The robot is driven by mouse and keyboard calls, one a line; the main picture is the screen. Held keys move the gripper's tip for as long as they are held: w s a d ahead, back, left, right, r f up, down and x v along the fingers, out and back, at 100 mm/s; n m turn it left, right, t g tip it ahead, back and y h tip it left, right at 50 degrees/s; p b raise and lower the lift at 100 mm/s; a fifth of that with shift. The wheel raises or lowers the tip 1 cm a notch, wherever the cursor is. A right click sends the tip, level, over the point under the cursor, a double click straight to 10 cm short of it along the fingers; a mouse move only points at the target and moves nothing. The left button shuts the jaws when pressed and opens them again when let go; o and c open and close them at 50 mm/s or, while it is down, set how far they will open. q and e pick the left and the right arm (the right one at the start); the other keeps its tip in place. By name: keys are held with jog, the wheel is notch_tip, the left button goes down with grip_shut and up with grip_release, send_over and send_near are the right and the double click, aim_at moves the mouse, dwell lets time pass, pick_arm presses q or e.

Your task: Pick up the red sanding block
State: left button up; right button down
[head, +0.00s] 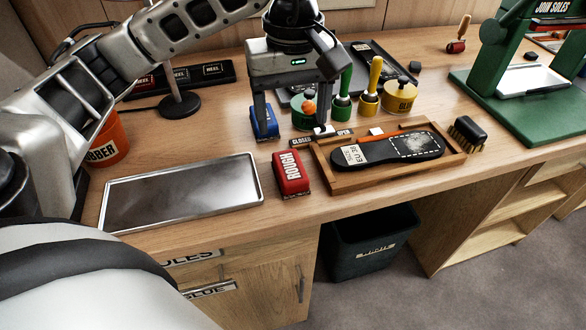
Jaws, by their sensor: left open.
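The red sanding block (290,173), marked ROUGH, lies on the workbench between the metal tray and the wooden tray. My left gripper (292,129) points down behind the block, farther from the bench's front edge. Its two fingers are spread apart with nothing held between them. The left finger overlaps a blue block (264,122) in the picture; I cannot tell whether they touch. The red block is fully visible and apart from the fingers. My right gripper is not in view.
An empty metal tray (110,207) lies left of the red block. A wooden tray (322,170) with a black shoe sole (378,153) stands close on its right. Green and yellow glue pots (401,94) with brushes stand behind. A dark bin (370,247) is below the bench edge.

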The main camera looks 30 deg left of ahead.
pick_arm(q)
send_over(290, 166)
jog(key=f, duration=0.5)
jog(key=shift+w+d+f, duration=0.1)
jog(key=shift+w+f, duration=0.25)
jog(key=f, duration=0.4)
jog(key=shift+s+f+p, duration=0.35)
jog(key=shift+p, duration=0.05)
jog(key=shift+f, duration=0.4)
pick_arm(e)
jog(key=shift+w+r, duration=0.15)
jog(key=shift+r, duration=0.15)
pick_arm(q)
jog(key=c, duration=1.1)
